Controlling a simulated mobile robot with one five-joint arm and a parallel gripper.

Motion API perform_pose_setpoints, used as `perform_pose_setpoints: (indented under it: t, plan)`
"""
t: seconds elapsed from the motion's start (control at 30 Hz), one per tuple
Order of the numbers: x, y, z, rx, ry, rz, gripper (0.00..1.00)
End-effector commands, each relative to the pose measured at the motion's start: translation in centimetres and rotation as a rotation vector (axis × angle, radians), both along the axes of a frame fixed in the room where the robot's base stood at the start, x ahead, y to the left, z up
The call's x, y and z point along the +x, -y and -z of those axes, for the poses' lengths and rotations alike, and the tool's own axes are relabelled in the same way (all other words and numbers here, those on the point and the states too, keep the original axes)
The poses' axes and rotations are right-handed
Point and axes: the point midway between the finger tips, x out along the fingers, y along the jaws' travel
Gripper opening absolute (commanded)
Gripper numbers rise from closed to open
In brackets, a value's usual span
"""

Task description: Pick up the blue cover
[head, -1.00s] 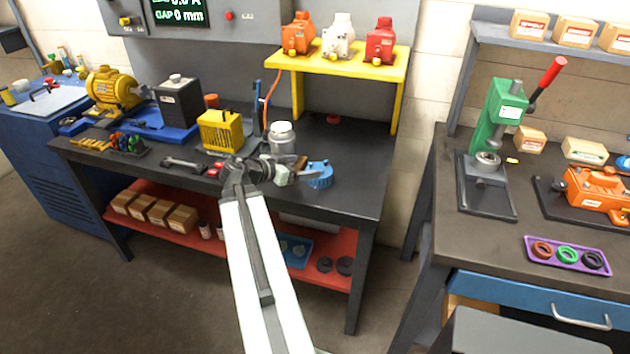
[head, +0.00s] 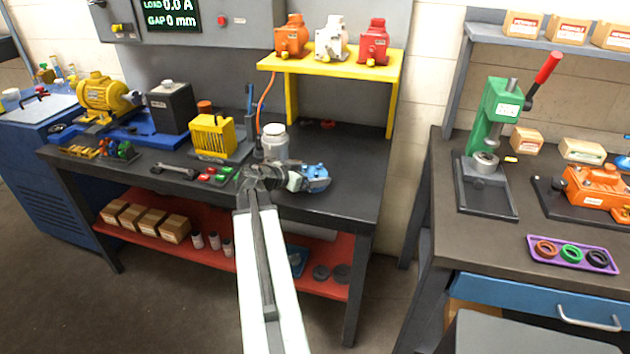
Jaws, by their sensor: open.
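The blue cover (head: 318,177) lies on the dark workbench (head: 345,205), near its front edge and right of the white-lidded jar. My gripper (head: 297,180) is at its left side, pointing right toward it. The jaws are open. The gripper partly hides the cover's left side, and I cannot tell whether the jaws touch it or lie around it.
A jar (head: 275,142) stands just behind my gripper. A yellow finned housing (head: 212,137), a wrench (head: 175,172) and small red and green parts (head: 215,174) lie to the left. A yellow shelf (head: 335,65) rises behind. The bench right of the cover is clear.

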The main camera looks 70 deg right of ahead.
Motion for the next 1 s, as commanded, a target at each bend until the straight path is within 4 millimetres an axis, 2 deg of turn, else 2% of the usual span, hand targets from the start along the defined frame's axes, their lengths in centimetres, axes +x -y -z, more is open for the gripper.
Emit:
perform_pose_setpoints:
  t: [0.07, 0.27, 0.5, 0.77, 1.0]
  plan:
    - [-0.4, 1.0, 0.7, 0.000, 0.001, 0.000, 0.87]
    - [-0.5, 1.0, 0.5, 0.000, 0.000, -0.001, 0.87]
    - [-0.5, 1.0, 0.5, 0.000, 0.000, 0.000, 0.26]
    - [-0.6, 1.0, 0.3, 0.000, 0.000, 0.000, 0.26]
    - [-0.3, 0.9, -2.1, 0.000, -0.001, -0.004, 0.26]
